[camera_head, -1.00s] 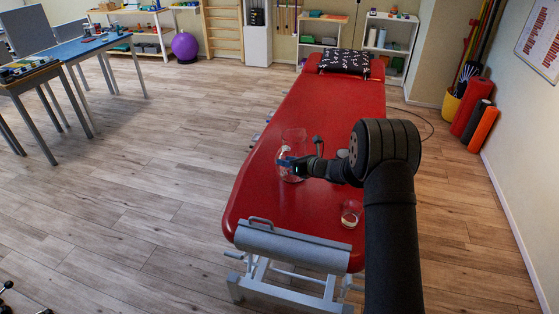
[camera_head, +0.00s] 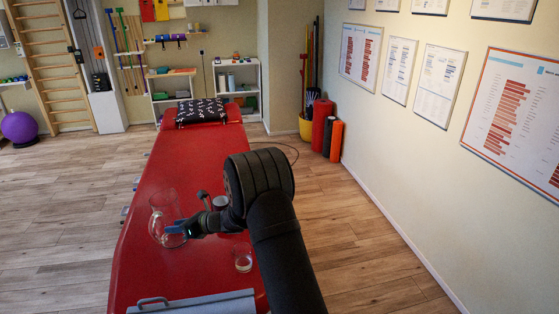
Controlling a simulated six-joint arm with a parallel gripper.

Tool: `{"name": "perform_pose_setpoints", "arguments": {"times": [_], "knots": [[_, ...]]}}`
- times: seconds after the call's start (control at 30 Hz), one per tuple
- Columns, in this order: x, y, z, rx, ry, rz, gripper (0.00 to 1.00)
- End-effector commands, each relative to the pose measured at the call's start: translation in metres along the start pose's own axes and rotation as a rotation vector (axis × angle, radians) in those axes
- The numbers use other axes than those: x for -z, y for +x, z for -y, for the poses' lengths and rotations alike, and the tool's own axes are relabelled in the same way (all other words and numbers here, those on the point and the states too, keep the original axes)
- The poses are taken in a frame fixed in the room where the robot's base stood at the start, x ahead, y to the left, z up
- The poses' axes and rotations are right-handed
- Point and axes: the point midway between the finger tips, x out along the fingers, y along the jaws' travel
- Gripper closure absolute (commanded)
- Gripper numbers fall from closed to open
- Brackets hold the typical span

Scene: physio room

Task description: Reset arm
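My arm reaches in from the bottom right over the red treatment table (camera_head: 180,272). My gripper (camera_head: 176,229) is at the near part of the table, at a clear glass jug (camera_head: 160,205). The fingers overlap the jug in this view. I cannot tell whether they hold it, touch it or only pass in front of it. A small glass with a pale brownish content (camera_head: 243,262) stands on the table, to the right of the gripper and nearer. A grey cylindrical item (camera_head: 220,202) shows partly behind my arm, with a dark-handled item (camera_head: 203,196) beside it.
A black patterned pillow (camera_head: 201,111) lies at the table's far end. White shelves (camera_head: 238,83) stand behind it. A yellow bin (camera_head: 306,127) and red, black and orange rolls (camera_head: 328,130) stand by the right wall. Floor left and right of the table is clear.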

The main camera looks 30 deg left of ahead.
Motion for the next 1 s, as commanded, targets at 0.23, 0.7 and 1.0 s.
{"name": "perform_pose_setpoints", "arguments": {"times": [0.23,0.7,1.0], "knots": [[0.001,0.047,-0.001,-0.003,-0.002,-0.001,0.64],[0.001,0.11,-0.001,0.0,-0.001,0.0,0.64],[0.0,0.109,-0.001,0.001,0.0,0.0,0.64]]}}
